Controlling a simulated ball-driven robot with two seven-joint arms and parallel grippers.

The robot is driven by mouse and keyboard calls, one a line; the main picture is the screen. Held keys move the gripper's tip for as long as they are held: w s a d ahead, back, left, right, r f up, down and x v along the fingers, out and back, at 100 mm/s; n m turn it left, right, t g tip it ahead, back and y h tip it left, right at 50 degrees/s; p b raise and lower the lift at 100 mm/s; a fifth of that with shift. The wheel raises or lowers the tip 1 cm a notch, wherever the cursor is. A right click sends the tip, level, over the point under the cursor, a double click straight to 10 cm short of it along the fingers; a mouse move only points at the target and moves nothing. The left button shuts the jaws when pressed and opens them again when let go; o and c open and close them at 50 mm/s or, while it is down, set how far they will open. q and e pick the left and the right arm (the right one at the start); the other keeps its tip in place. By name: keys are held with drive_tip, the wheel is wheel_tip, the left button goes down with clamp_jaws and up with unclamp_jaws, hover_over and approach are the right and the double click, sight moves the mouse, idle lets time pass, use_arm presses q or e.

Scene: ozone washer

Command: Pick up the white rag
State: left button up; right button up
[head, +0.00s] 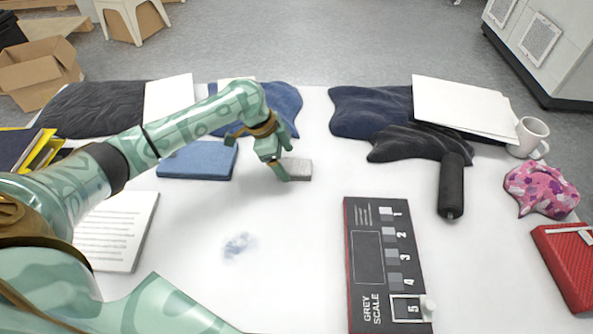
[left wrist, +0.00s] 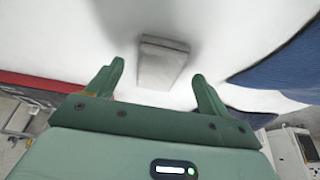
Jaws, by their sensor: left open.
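A small pale grey-white block-like piece (head: 298,168), likely the folded white rag, lies on the white table just right of my left gripper (head: 279,168). In the left wrist view the pale piece (left wrist: 163,62) lies ahead, between the lines of the two green fingers. My left gripper is open with nothing in its jaws. It is low over the table, and part of the piece is hidden behind it in the head view. I cannot tell whether a finger touches the piece. My right gripper is not in view.
Dark blue cloths (head: 365,110) lie at the back. A grey scale board (head: 367,262), a black roller (head: 452,185) and a white mug (head: 529,136) are to the right. The front middle is clear except for a bluish smudge (head: 239,244).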

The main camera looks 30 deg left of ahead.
use_arm(q)
drive_tip(key=shift+x, duration=0.9)
drive_tip(key=shift+r, duration=0.15)
drive_tip(key=shift+c, duration=0.9)
drive_tip(key=c, duration=0.9)
